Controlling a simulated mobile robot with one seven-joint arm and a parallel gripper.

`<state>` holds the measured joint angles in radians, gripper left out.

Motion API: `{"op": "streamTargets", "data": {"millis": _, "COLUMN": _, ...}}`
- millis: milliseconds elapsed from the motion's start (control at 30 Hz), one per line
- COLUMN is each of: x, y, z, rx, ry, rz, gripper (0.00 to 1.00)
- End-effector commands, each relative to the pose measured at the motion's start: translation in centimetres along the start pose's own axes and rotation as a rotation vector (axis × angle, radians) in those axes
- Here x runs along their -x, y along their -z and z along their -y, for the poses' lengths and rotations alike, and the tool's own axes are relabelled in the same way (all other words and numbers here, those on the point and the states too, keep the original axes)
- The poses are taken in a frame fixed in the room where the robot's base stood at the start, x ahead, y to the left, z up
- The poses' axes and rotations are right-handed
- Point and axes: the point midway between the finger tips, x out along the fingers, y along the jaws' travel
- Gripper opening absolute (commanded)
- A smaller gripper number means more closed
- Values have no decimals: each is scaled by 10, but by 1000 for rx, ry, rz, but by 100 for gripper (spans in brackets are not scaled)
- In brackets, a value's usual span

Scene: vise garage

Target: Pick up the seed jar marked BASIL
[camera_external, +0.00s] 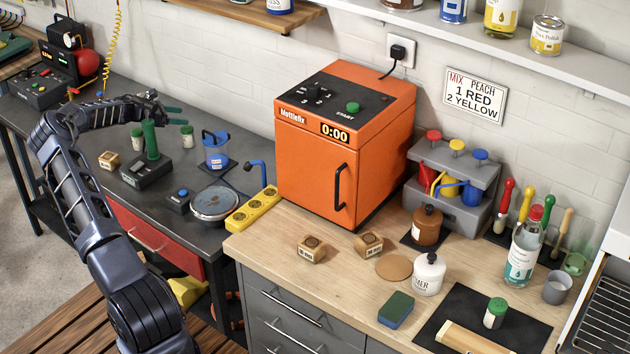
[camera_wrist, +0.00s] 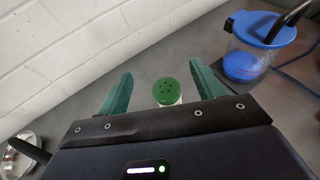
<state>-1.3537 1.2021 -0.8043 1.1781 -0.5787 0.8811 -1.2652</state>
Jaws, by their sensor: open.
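My gripper (camera_external: 176,115) is open above the dark bench, with its green fingers spread. In the wrist view my gripper (camera_wrist: 161,80) has a green-lidded jar (camera_wrist: 167,91) between its fingers, nearer the right one, with a gap to each. This seems to be the right jar (camera_external: 187,136) of two on the bench. The other green-lidded jar (camera_external: 137,139) stands to its left, beside a green post. A third jar (camera_external: 494,314) stands on a black mat on the wooden counter. I cannot read BASIL on any jar.
A blue jug (camera_external: 216,152) stands right of the near jar and also shows in the wrist view (camera_wrist: 260,45). A dark device with a green post (camera_external: 150,165) stands to the left. A round scale (camera_external: 214,203) and the white wall (camera_external: 210,60) are close by.

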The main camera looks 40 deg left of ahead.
Motion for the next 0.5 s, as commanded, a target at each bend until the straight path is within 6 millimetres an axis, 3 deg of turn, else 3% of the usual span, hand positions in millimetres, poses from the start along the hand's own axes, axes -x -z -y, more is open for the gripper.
{"op": "streamTargets", "data": {"millis": 300, "x": -16, "y": 40, "z": -1, "rx": 1, "ry": -1, "rz": 3, "gripper": 67}}
{"op": "streamTargets", "data": {"millis": 500, "x": -20, "y": 51, "z": -1, "rx": -1, "ry": -1, "rz": 2, "gripper": 67}}
